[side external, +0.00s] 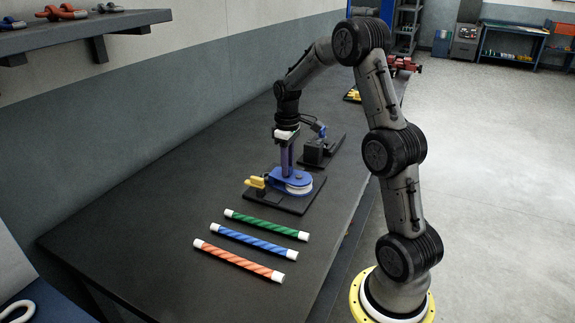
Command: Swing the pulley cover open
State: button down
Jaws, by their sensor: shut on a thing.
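The pulley cover (285,176) is a blue plate lying over a white pulley wheel (299,189). The wheel's white rim shows beneath and past the cover's right side. Both sit on a dark square base (292,206) on the bench, with a yellow part (254,183) at the left. My gripper (287,168) points straight down onto the blue cover and is shut on it. The exact contact between fingertips and cover is too small to make out.
Green (267,224), blue (254,240) and orange (239,262) striped rods with white ends lie on the dark bench (130,225) in front. A dark block device (318,150) stands just behind. A wall shelf (70,34) holds shackles. The bench's left part is clear.

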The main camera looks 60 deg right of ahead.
aim_at(297, 185)
jog(key=shift+a+n, duration=0.1)
jog(key=shift+n, duration=0.2)
jog(key=n, duration=0.2)
jog(key=a+n, duration=0.1)
jog(key=n, duration=0.1)
jog(key=shift+s+a+r, duration=0.1)
jog(key=shift+s+a, duration=0.05)
jog(key=shift+a, duration=0.05)
jog(key=n, duration=0.2)
jog(key=a+n, duration=0.1)
jog(key=n, duration=0.1)
jog(key=s+n, duration=0.1)
jog(key=shift+a+n, duration=0.15)
jog(key=shift+n, duration=0.25)
jog(key=n, duration=0.2)
jog(key=s+n, duration=0.1)
jog(key=n, duration=0.2)
jog(key=shift+s+a+n, duration=0.3)
jog(key=shift+s+n, duration=0.4)
jog(key=shift+n, duration=0.85)
jog(key=shift+s+n, duration=0.4)
jog(key=shift+n, duration=0.85)
jog(key=c, duration=0.7)
grip_release()
